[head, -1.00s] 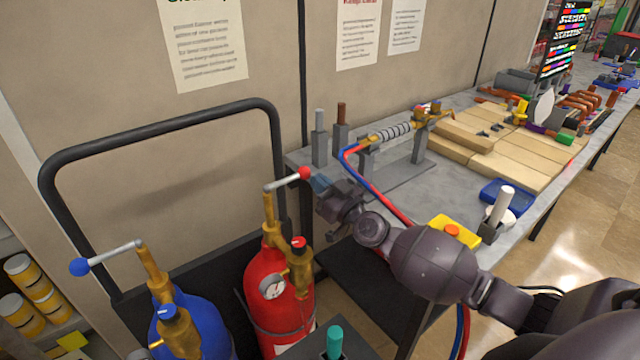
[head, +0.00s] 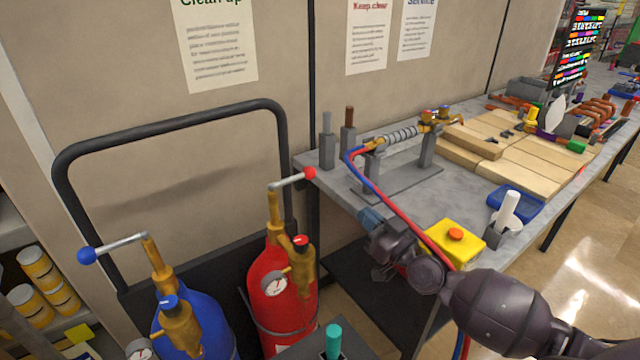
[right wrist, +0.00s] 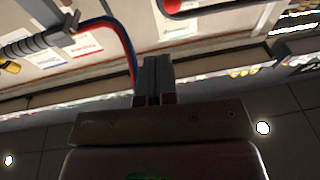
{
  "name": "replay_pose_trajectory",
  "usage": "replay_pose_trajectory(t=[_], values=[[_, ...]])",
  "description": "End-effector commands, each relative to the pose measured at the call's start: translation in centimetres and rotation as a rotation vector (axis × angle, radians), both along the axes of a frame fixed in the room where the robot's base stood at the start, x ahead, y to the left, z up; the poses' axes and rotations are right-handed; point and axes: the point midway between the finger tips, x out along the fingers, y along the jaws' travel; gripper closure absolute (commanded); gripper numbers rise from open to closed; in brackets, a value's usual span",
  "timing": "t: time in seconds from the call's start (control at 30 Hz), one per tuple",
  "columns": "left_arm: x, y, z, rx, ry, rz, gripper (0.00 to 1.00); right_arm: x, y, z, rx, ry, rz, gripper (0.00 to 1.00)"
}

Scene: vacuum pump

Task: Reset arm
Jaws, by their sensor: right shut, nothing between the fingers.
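My right gripper (head: 370,219) is in the head view, at the near edge of the workbench, left of the yellow box with an orange button. In the right wrist view its two fingers (right wrist: 154,62) are together with nothing between them. My right arm comes in from the lower right. My left gripper is not in view. The red gas cylinder (head: 280,305) stands left of the gripper, its red-tipped lever (head: 292,180) apart from the gripper. The blue gas cylinder (head: 203,330) stands farther left, with a blue-tipped lever (head: 118,247).
The workbench (head: 420,195) holds a torch on a stand (head: 398,138), the yellow button box (head: 470,252), wooden blocks (head: 505,160) and a blue tray (head: 528,205). Red and blue hoses (head: 385,207) run close by my right gripper. A black cart handle (head: 170,122) frames the cylinders.

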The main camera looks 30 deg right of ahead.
Motion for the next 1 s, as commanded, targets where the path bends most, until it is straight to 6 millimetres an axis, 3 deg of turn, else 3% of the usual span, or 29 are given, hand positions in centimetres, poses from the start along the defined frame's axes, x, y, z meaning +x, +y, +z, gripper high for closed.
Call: replay_pose_trajectory(t=[0.27, 0.5, 0.77, 1.0], values=[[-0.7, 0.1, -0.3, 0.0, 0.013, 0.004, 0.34, -0.1, 0.1, -0.2, 0.034, 0.022, 0.018, 1.0], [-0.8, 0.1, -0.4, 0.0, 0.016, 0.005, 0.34, -0.4, 2.5, -1.9, -0.066, 0.116, 0.118, 1.0], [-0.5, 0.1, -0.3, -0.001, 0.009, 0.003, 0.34, -3.7, 4.9, -8.0, -0.181, 0.29, 0.09, 1.0], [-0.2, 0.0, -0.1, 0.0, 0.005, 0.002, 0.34, -9.8, 5.8, -15.2, -0.245, 0.504, -0.061, 1.0]])
